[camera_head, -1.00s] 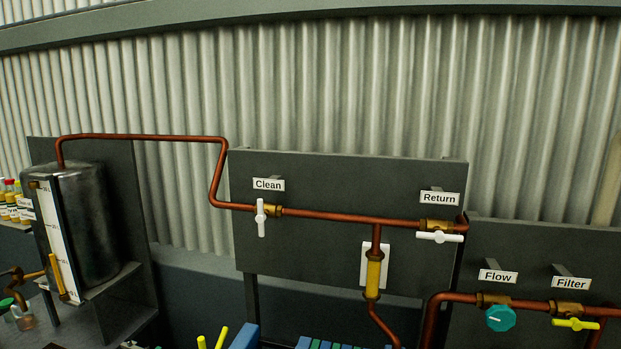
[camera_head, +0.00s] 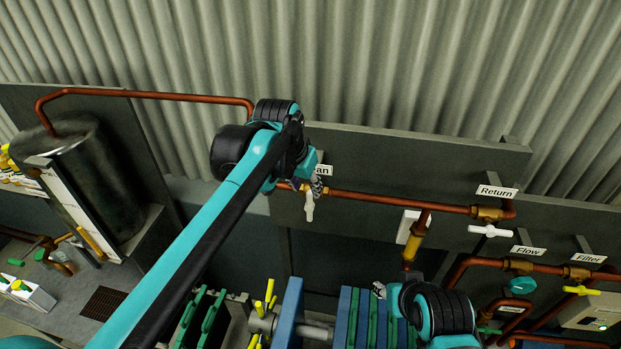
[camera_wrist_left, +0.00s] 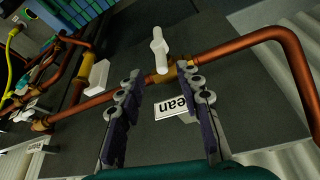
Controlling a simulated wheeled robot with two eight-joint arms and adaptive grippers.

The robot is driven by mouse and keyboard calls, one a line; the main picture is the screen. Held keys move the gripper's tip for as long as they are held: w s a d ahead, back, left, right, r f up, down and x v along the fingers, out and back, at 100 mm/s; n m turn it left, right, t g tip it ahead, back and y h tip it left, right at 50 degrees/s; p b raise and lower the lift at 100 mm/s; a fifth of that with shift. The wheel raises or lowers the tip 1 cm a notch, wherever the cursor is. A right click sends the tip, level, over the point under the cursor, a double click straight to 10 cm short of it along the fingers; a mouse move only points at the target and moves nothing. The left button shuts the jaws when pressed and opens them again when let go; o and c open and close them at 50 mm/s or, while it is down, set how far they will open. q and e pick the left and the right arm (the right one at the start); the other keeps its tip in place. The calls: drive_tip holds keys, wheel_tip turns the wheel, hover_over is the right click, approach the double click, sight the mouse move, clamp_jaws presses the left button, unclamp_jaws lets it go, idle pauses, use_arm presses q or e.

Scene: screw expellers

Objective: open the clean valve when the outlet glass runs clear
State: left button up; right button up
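The white handle of the clean valve (camera_head: 309,206) hangs down, crosswise to the copper pipe. In the left wrist view the handle (camera_wrist_left: 159,50) stands just beyond my fingertips. My left gripper (camera_head: 318,186) is at this valve, partly covering the Clean label (camera_head: 324,170). In the wrist view my left gripper (camera_wrist_left: 163,84) has its two fingers apart, with nothing between the tips. The outlet glass (camera_head: 413,243) below the pipe's tee looks yellow. My right gripper (camera_head: 380,290) is low, in front of the filter plates; its fingers are too small to read.
The return valve's white handle (camera_head: 490,231) lies along its pipe. The teal flow knob (camera_head: 522,285) and yellow filter handle (camera_head: 581,290) are at the right. A dark tank (camera_head: 100,180) stands at the left. Blue and green plates (camera_head: 362,318) are below.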

sight(308, 196)
use_arm(q)
drive_tip(key=x, duration=0.7)
drive_tip(key=shift+a+f+p, duration=0.1)
drive_tip(key=shift+f+p, duration=0.05)
drive_tip(key=shift+p, duration=0.25)
drive_tip(key=shift+a, duration=0.1)
clamp_jaws()
